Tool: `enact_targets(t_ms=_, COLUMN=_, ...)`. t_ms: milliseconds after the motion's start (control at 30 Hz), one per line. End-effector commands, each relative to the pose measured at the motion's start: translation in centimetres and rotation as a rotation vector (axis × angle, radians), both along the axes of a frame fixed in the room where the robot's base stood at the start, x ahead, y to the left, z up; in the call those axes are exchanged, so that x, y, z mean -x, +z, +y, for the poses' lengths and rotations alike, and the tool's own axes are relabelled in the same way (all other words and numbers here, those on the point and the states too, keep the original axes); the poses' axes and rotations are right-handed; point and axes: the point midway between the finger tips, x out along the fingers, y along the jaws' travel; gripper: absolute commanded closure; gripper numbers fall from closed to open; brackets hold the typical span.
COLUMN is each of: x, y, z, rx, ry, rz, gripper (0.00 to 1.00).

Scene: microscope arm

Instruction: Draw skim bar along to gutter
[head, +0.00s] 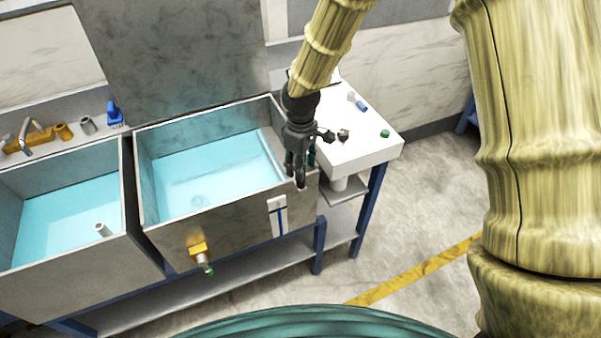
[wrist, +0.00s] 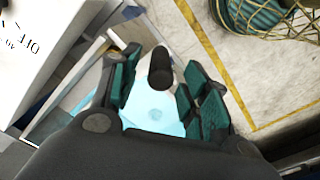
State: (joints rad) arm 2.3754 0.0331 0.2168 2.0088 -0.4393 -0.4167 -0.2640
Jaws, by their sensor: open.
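My gripper (head: 298,168) hangs over the right end of the middle water-filled basin (head: 190,235), pointing down. In the wrist view my gripper (wrist: 163,82) is open, its teal-padded fingers apart on either side of a black rounded post (wrist: 160,66). The post looks like a handle, perhaps the skim bar's; I cannot tell whether the fingers touch it. A thin pale strip (head: 271,147) runs along the water's right edge and may be the bar. My gripper hides part of that end, and I cannot make out the gutter clearly.
A white side table (head: 370,150) with small items, including a green cap (head: 385,133), stands right of the basin. Another basin (head: 65,215) is on the left. A yellow valve (head: 198,250) juts from the front wall. A blue brush (head: 115,113) stands behind. The floor at right is clear.

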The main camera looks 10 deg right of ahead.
Motion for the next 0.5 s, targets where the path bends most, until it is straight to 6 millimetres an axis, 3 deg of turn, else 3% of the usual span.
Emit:
enact_targets(t_ms=200, x=-0.1, y=3.8, z=0.0, rx=0.0, ry=-0.002, rz=-0.003, gripper=0.54)
enact_targets(t_ms=500, x=-0.1, y=6.5, z=0.0, rx=-0.001, ry=0.0, rz=-0.001, gripper=0.54)
